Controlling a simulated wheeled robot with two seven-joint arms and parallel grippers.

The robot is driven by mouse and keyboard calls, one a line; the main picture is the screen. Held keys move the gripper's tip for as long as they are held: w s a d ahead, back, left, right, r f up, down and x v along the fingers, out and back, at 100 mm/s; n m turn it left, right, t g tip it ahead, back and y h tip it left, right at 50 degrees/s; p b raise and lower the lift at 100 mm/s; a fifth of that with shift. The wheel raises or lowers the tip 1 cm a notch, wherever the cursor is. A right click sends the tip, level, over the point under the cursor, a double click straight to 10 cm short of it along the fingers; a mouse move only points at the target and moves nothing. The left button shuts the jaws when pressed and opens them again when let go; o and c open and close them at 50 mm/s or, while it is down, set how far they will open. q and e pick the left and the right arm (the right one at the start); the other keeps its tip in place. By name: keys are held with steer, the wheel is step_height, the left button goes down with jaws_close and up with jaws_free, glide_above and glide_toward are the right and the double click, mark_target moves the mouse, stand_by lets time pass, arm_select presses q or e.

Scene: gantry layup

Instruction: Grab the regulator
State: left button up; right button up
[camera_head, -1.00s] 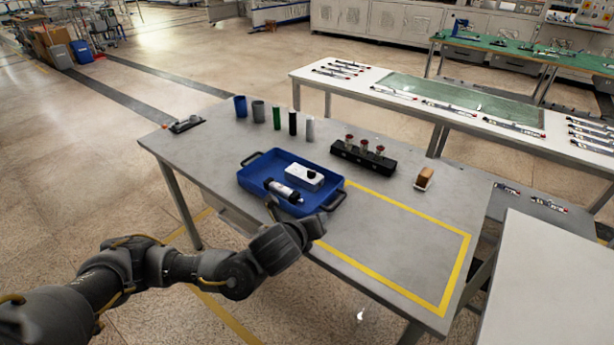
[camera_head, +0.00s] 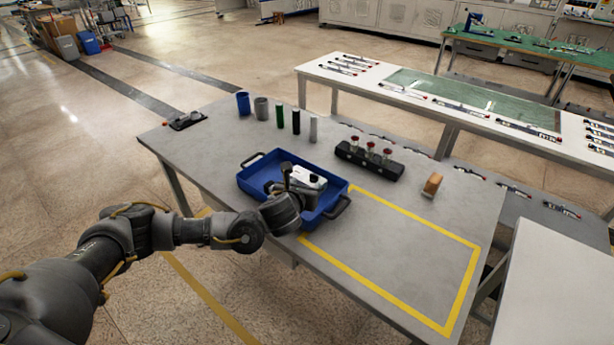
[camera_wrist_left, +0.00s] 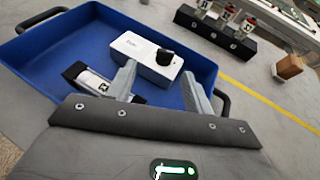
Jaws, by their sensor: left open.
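A white box with a black knob, likely the regulator (camera_head: 310,177), lies in the blue tray (camera_head: 258,190). It also shows in the left wrist view (camera_wrist_left: 139,50), just beyond my fingertips. A dark-and-white cylinder (camera_wrist_left: 98,84) lies in the tray beside it, at the left finger. In the head view my gripper mostly hides this cylinder. My left gripper (camera_head: 282,186) is over the near part of the tray. In the left wrist view its fingers (camera_wrist_left: 158,82) are apart, with nothing clearly held between them. My right gripper is not in view.
A black rack (camera_head: 369,160) with red-topped pieces stands right of the tray. Several upright cylinders stand behind it, including a green one (camera_head: 280,116). A brown block (camera_head: 432,185) stands farther right. The yellow-outlined table area (camera_head: 400,245) is clear.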

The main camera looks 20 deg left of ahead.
mark_target(314, 177)
arm_select(q)
steer(key=shift+w+f, duration=0.3)
steer(key=shift+w, duration=0.1)
steer(key=shift+w+d+r, duration=0.1)
steer(key=shift+w, duration=0.15)
steer(key=x, duration=0.1)
steer(key=p+x, duration=0.2)
steer(key=x, duration=0.1)
steer(key=shift+w+d+r, duration=0.1)
steer(key=shift+d, duration=0.3)
steer(key=shift+w+f, duration=0.2)
steer(key=shift+w, duration=0.05)
steer(key=shift+a, duration=0.1)
steer(key=c, duration=0.7)
steer(key=shift+r, duration=0.1)
jaws_close()
